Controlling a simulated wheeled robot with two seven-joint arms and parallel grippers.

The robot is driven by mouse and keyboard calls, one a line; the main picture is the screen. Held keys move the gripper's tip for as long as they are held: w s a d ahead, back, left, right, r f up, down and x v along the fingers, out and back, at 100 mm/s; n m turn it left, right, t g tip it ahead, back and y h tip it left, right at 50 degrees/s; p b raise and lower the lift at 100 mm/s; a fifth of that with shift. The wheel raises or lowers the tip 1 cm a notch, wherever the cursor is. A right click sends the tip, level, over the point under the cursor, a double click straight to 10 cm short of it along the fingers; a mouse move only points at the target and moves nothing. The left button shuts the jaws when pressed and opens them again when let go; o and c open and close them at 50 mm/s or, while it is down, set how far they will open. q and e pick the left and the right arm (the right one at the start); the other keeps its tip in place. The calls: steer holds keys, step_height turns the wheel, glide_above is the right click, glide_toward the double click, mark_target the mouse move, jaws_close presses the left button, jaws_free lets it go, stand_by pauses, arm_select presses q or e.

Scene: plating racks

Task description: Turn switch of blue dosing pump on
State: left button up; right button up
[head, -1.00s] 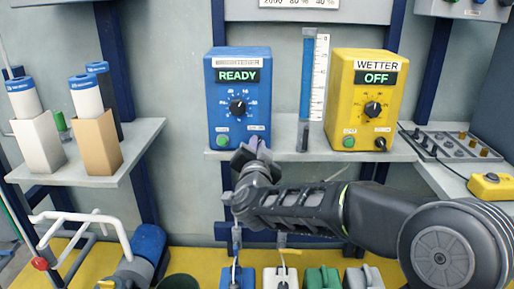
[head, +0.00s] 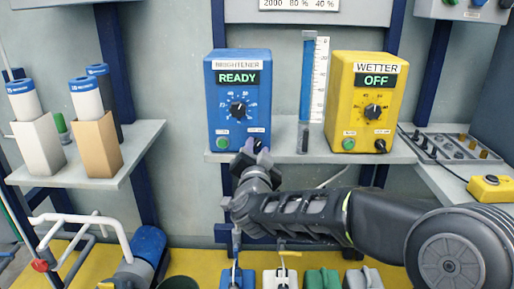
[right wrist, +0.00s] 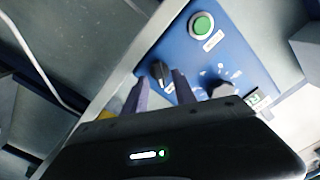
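The blue dosing pump (head: 239,75) stands on the middle shelf, its label reading BRIGHTENER and its display READY. It has a central dial (head: 239,110) and a green button (head: 222,143) at lower left. Its small black switch (right wrist: 158,70) is at the lower right of the panel, partly hidden by my gripper in the head view. My right gripper (head: 257,150) is at that corner. In the right wrist view its two fingers (right wrist: 162,82) are apart, with the switch between their tips; I cannot tell whether they touch it. My left gripper is not in view.
A yellow WETTER pump (head: 343,115) showing OFF stands on the same shelf (head: 310,157) to the right. A blue level tube with a scale (head: 318,85) stands between the pumps. Bottles in holders (head: 98,145) stand on the left shelf. Several jugs (head: 322,278) are below.

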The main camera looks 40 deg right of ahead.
steer(key=p+v, duration=0.1)
steer(key=v, duration=0.5)
steer(key=shift+s+a, duration=0.25)
